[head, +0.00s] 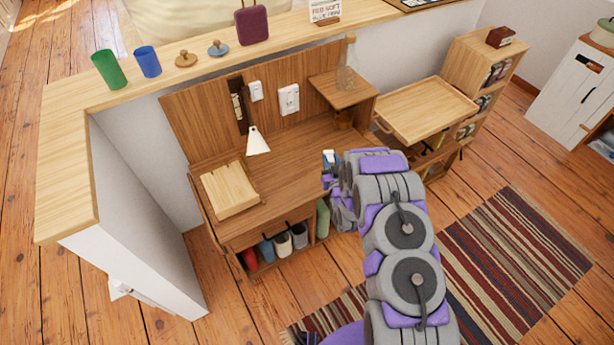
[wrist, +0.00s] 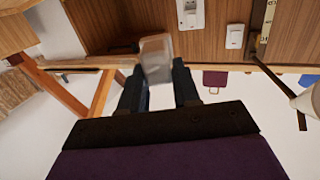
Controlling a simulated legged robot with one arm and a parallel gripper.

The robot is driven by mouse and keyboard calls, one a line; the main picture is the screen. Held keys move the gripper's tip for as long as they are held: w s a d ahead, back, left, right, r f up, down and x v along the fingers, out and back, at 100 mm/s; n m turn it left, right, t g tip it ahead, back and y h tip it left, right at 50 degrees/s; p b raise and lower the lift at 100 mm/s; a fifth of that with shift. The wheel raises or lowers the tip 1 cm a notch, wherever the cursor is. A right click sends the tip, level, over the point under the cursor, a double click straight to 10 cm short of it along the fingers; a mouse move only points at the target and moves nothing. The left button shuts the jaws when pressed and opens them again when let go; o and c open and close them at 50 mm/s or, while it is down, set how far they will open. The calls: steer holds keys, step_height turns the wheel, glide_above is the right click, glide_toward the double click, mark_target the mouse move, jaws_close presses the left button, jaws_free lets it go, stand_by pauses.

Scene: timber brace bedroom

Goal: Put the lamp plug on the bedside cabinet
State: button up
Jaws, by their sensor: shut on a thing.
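My gripper (wrist: 158,82) is shut on a pale, blurred block (wrist: 156,52), which looks like the lamp plug. The block sits between the two dark fingertips, and its prongs and cord cannot be made out. In the head view my gripper (head: 331,172) is over the right front part of the wooden desk unit (head: 290,170), partly hidden by my arm. A lamp with a white cone shade (head: 257,143) is at the unit's back panel. A white cabinet (head: 573,92) stands at the far right. I cannot tell which piece is the bedside cabinet.
A wall socket (head: 289,99) and a switch (head: 256,91) are on the back panel. A wooden tray (head: 425,108) is to the right. The desk's middle is clear.

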steer(key=shift+s+a+f+n+g+y+b, duration=0.15)
steer(key=shift+s+a+f+n+y+b, duration=0.2)
steer(key=shift+a+f, duration=1.3)
steer(key=shift+s+a+f+n+g+y+b, duration=0.15)
steer(key=shift+s+a+f+y, duration=0.35)
steer(key=shift+a+f, duration=1.1)
steer(key=shift+s+a+f+n+g+y+b, duration=0.1)
steer(key=shift+s+a+f+n+y+b, duration=0.35)
steer(key=shift+a+f, duration=1.2)
steer(key=shift+s+d+f+m+b, duration=0.1)
steer(key=shift+d+f+m+b, duration=0.25)
steer(key=shift+d+f, duration=0.75)
steer(key=shift+a+f, duration=0.1)
steer(key=shift+a, duration=0.45)
steer(key=o, duration=0.8)
steer(key=shift+a, duration=0.15)
steer(key=shift+c, duration=0.2)
steer(key=o, duration=0.4)
steer(key=shift+d, duration=0.5)
steer(key=shift+c, duration=0.2)
steer(key=shift+s+a, duration=0.1)
steer(key=shift+s, duration=0.05)
